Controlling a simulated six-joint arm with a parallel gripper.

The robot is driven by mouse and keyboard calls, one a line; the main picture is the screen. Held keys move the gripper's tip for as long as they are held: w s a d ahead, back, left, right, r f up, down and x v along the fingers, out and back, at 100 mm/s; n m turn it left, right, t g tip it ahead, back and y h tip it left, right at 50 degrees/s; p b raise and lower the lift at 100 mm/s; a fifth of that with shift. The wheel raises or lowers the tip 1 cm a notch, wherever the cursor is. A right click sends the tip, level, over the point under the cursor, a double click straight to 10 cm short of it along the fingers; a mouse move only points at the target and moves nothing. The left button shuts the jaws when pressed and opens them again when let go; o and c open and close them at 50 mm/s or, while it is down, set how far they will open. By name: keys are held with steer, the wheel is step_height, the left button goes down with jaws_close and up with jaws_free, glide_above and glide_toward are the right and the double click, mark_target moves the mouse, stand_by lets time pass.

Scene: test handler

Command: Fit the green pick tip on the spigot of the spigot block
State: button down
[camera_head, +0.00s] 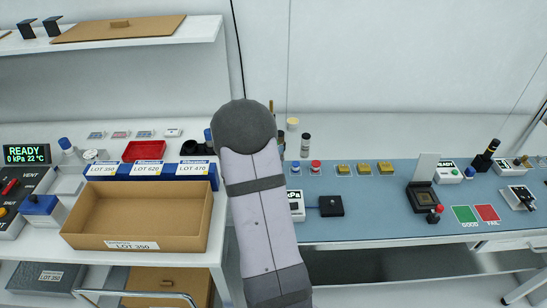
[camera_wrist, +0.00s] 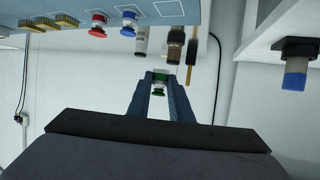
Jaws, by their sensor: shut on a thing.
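In the wrist view, my gripper (camera_wrist: 160,80) is shut on the green pick tip (camera_wrist: 159,86). The tip sits between the two fingers, with a green part toward me and a pale band beyond it. In the head view, my arm hides the gripper and the tip. A low black block (camera_head: 331,206) with a blue line lies on the blue bench, next to a partly hidden kPa display (camera_head: 296,206). It may be the spigot block; I cannot make out a spigot on it. The held tip is apart from any block.
A red-topped tip (camera_head: 315,167) and a blue-topped tip (camera_head: 295,167) stand on the bench (camera_head: 375,220). Several yellow blocks (camera_head: 364,169) are right of them. Bottles (camera_head: 305,145) stand behind. A brown lot box (camera_head: 190,238) is at left. The bench front centre is clear.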

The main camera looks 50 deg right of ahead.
steer(key=s+m+g+p, duration=0.1)
steer(key=s+p, duration=0.2)
steer(key=s, duration=0.3)
steer(key=s+f+m+g+p, duration=0.1)
steer(key=s+p, duration=0.3)
steer(key=s, duration=0.2)
steer(key=s+f+m+g+p, duration=0.1)
steer(key=s+g+p, duration=0.1)
steer(key=s+p, duration=0.2)
steer(key=shift+s+f+h, duration=0.15)
steer(key=shift+s+h, duration=0.25)
steer(key=shift+s, duration=0.9)
steer(key=s+r+m+g, duration=0.2)
steer(key=s+r+m, duration=0.1)
steer(key=shift+s+d+r+g, duration=0.2)
steer(key=shift+s+d+g, duration=0.05)
steer(key=shift+s+g, duration=0.15)
steer(key=shift+f, duration=0.1)
steer(key=b, duration=0.5)
glide_above(327, 207)
steer(key=shift+f, duration=2.8)
steer(key=shift+f+b, duration=1.15)
steer(key=shift+f, duration=0.2)
